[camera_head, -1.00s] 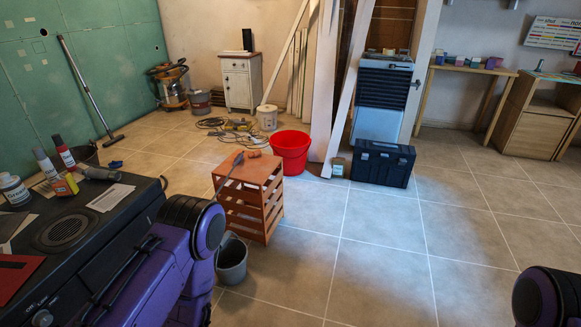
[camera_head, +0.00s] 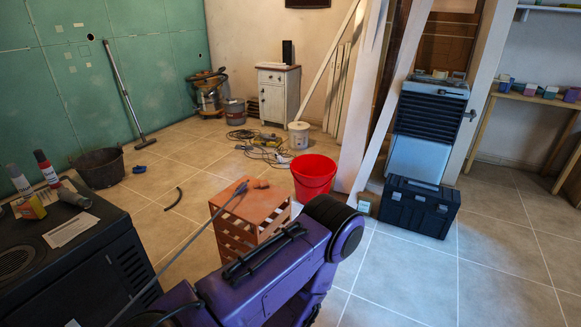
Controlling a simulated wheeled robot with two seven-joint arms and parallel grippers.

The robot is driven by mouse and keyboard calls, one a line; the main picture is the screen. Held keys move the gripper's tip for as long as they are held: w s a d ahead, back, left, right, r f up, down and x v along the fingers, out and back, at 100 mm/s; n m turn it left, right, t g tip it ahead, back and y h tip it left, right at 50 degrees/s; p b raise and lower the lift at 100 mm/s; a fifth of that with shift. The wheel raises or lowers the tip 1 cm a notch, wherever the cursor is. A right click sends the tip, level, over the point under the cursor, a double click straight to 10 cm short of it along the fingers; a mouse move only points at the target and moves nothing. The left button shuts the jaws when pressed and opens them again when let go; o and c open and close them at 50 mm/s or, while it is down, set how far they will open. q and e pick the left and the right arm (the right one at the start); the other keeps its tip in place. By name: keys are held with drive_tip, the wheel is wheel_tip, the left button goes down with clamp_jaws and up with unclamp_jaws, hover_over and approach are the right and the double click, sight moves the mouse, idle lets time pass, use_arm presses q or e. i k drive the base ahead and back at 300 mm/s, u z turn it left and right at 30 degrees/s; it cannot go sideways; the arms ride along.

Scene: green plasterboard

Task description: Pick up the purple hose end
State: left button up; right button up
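I cannot make out a clearly purple hose end. A long thin grey rod or hose (camera_head: 185,245) runs from the bottom edge, past the black unit, to the orange slatted crate (camera_head: 228,241). Its dark tip (camera_head: 241,187) lies over the crate's top, beside a small brown-orange object (camera_head: 262,184). A short dark curved piece (camera_head: 174,199) lies on the floor left of the crate. Neither gripper shows.
A black unit (camera_head: 75,262) with bottles and papers fills the lower left. A red bucket (camera_head: 313,178) and a black toolbox (camera_head: 418,207) stand behind my arm. A wet vacuum (camera_head: 208,93) stands at the back. The floor at right is clear.

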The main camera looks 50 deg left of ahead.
sight(239, 190)
drive_tip(key=i, duration=1.7)
drive_tip(key=u, duration=1.05)
drive_tip(key=i, duration=0.95)
drive_tip(key=u, duration=1.5)
drive_tip(key=i, duration=0.45)
drive_tip(key=u, duration=0.25)
